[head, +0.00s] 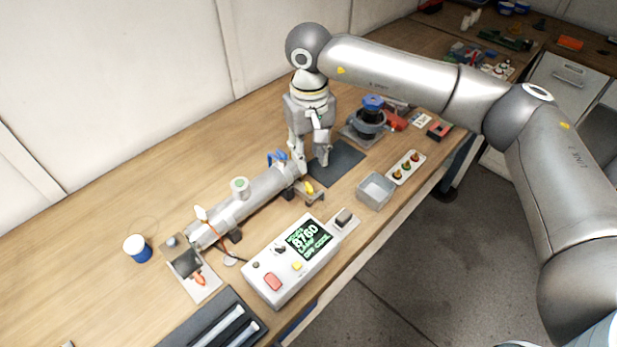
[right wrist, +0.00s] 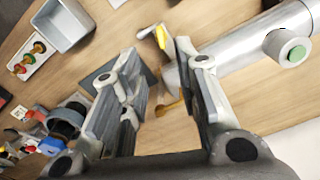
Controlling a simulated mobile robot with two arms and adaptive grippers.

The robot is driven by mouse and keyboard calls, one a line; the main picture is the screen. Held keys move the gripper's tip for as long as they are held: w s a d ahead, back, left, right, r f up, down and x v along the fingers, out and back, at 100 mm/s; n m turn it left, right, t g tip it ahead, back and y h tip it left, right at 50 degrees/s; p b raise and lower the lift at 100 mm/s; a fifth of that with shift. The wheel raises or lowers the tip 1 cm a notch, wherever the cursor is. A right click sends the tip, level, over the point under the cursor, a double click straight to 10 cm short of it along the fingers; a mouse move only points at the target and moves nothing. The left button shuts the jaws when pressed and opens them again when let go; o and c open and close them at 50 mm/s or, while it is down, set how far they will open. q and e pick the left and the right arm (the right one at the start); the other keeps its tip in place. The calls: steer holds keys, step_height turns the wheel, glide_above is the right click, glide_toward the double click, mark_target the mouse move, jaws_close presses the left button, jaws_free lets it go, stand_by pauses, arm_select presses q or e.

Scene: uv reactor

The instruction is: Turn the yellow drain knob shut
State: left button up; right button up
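The yellow drain knob (head: 309,187) sits on a small fitting beside the right end of the silver reactor tube (head: 262,193). In the right wrist view the knob (right wrist: 161,38) shows beyond the fingertips, near the end of the tube (right wrist: 240,52). My right gripper (head: 310,158) points down over the tube's right end, behind the knob. In the right wrist view this gripper (right wrist: 166,75) has its fingers well apart, with nothing gripped between them. The knob is beyond the fingers, apart from them. My left gripper is out of view.
A blue handle (head: 276,157) stands by the tube's right end. A dark mat (head: 345,158) lies under and beside the gripper. A grey bin (head: 375,192), a control box (head: 280,275) and a strip of coloured knobs (head: 406,167) stand nearby. Bare table lies behind the tube.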

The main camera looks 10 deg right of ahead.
mark_target(309, 186)
step_height(309, 186, down, 9)
steer(key=p, duration=0.3)
steer(key=shift+f, duration=0.1)
steer(key=shift+c, duration=0.2)
jaws_close()
